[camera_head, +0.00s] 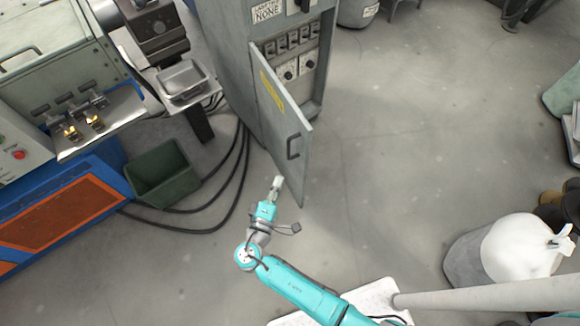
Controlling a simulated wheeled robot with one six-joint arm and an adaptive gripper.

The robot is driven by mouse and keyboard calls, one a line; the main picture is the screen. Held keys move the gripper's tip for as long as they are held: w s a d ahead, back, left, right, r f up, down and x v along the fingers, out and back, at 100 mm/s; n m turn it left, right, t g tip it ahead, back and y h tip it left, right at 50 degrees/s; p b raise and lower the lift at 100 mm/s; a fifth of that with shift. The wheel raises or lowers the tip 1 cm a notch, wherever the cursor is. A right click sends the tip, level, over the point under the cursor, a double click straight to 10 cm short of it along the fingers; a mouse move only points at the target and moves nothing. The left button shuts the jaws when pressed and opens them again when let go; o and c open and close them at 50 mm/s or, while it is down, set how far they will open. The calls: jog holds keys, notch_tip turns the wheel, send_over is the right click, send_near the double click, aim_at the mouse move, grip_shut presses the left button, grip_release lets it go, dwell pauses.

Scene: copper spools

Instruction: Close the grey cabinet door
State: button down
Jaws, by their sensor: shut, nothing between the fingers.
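The grey cabinet (228,55) stands at the top middle of the head view. Its grey door (276,122) hangs open, hinged on the left side, and swings out toward me. The door has a yellow label (271,91) and a dark handle (293,147) near its free edge. Switches and dials (290,55) show inside the cabinet. My gripper (278,181) is shut and empty. In the picture it is close to the door's lower end, on the left side of the door; I cannot tell whether it touches.
A green bin (160,174) and black cables (222,190) lie to the left on the floor. A blue and orange machine (60,220) is at far left. A white sack in a grey container (515,248) stands at right. The floor (390,140) right of the door is clear.

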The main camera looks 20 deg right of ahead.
aim_at(303, 144)
jog(key=x, duration=0.3)
jog(key=d+x, duration=0.1)
jog(key=x, duration=0.3)
jog(key=s+x, duration=0.1)
jog(key=x, duration=0.3)
jog(key=shift+d, duration=0.45)
jog(key=shift+w+d, duration=0.1)
jog(key=shift+d, duration=0.55)
